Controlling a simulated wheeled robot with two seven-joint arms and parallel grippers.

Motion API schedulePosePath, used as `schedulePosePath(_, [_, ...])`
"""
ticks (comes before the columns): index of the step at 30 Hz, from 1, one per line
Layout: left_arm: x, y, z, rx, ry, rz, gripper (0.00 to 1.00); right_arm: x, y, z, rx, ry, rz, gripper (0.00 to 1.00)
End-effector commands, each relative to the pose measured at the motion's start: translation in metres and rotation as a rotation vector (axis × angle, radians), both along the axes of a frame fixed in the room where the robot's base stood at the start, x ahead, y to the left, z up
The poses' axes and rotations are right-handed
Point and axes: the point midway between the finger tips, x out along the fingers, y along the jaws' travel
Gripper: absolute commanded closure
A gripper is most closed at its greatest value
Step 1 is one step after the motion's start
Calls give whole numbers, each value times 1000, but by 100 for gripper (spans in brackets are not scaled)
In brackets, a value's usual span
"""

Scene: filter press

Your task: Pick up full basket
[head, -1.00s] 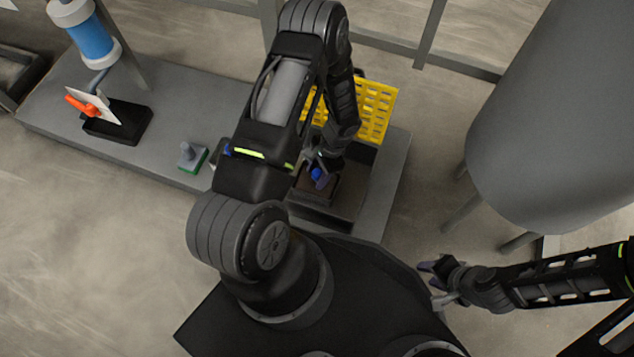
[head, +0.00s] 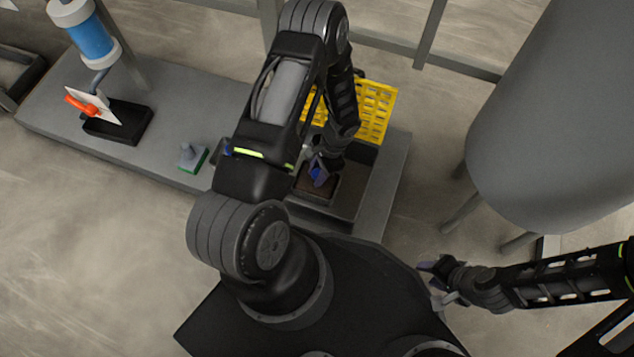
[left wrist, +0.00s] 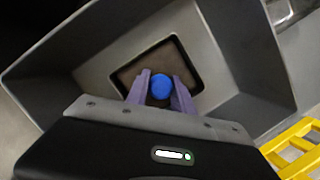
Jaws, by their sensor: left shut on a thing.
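The basket, a small dark-rimmed square holder with brown content (head: 326,190), sits inside a grey sloped-wall bin (head: 350,196). The left wrist view shows its brown inside (left wrist: 130,72) and a round blue knob (left wrist: 160,86) above its middle. My left gripper (head: 318,174) points down over the basket, its purple fingers shut on the blue knob from both sides. The fingers and wrist hide part of the basket's near side in the wrist view. My right gripper (head: 432,282) is open and empty, off to the right, away from the bin.
A yellow perforated crate (head: 376,108) stands just behind the bin. A green-based tool (head: 190,158), a black stand with an orange-handled piece (head: 118,122) and a blue cylinder (head: 90,40) are to the left. A large grey tank (head: 565,120) stands at the right.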

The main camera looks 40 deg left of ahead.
Motion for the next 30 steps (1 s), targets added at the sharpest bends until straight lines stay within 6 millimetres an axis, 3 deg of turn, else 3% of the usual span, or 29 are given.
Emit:
schedulePosePath(22, [0, 0, 2, 0, 0, 0, 100, 0, 0, 1, 0, 0, 0, 64])
schedulePosePath(30, [1, 0, 32, 0, -1, 0, 100, -2, 0, 16, 1, 5, 3, 64])
